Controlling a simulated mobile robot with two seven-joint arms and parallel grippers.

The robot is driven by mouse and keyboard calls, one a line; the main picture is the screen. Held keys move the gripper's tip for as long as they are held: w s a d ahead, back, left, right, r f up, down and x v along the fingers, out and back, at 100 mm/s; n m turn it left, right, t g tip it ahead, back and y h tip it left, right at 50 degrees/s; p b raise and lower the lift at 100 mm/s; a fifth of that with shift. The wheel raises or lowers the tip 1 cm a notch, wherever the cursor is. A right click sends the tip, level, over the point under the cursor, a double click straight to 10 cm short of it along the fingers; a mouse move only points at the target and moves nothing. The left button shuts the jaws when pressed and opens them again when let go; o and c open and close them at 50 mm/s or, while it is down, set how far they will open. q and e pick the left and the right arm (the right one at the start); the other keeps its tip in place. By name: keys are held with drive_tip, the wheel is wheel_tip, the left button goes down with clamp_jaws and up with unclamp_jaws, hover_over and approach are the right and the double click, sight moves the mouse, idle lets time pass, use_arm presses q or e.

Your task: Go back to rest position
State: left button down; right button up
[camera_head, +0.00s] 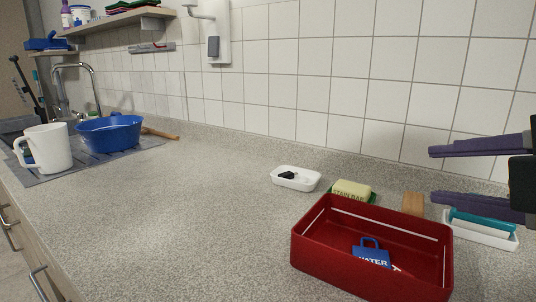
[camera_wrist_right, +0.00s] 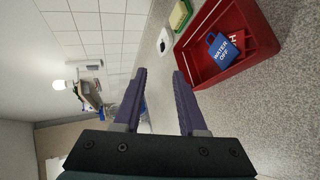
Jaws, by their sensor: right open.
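My right gripper (camera_head: 435,174) comes in from the right edge of the head view, with purple fingers spread apart and nothing between them. It is above the counter, near the right end of the red tray. In the right wrist view the two purple fingers (camera_wrist_right: 158,100) are also apart and empty. The red tray (camera_head: 365,284) stands on the counter, and it shows in the wrist view (camera_wrist_right: 262,38). A blue tag (camera_head: 371,254) with white lettering lies in the tray; the wrist view reads "WATER OFF" on it (camera_wrist_right: 222,52). My left gripper is not in view.
Behind the tray are a white dish (camera_head: 297,179) with a black item, a yellow bar (camera_head: 352,190), a wooden block (camera_head: 413,203) and a white holder (camera_head: 490,236) with a teal item. A white jug (camera_head: 47,148) and blue basin (camera_head: 110,133) stand left. The counter's middle is clear.

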use_arm(q)
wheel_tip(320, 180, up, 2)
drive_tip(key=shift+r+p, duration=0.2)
drive_tip(key=shift+p, duration=0.45)
use_arm(e)
drive_tip(key=shift+s, duration=0.5)
drive_tip(key=s+f+m+g+h+p, duration=0.1)
drive_tip(key=s+f+m+g+p, duration=0.35)
drive_tip(key=s+m, duration=0.45)
drive_tip(key=s+f+m+g+p, duration=0.3)
drive_tip(key=s+m+g+p, duration=0.15)
drive_tip(key=s+m, duration=0.45)
use_arm(q)
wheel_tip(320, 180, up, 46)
drive_tip(key=p, duration=3.7)
use_arm(e)
wheel_tip(320, 180, up, 38)
drive_tip(key=s+d, duration=0.1)
drive_tip(key=shift+n+g, duration=0.4)
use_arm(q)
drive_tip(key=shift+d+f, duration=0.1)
use_arm(e)
drive_tip(key=shift+f, duration=0.1)
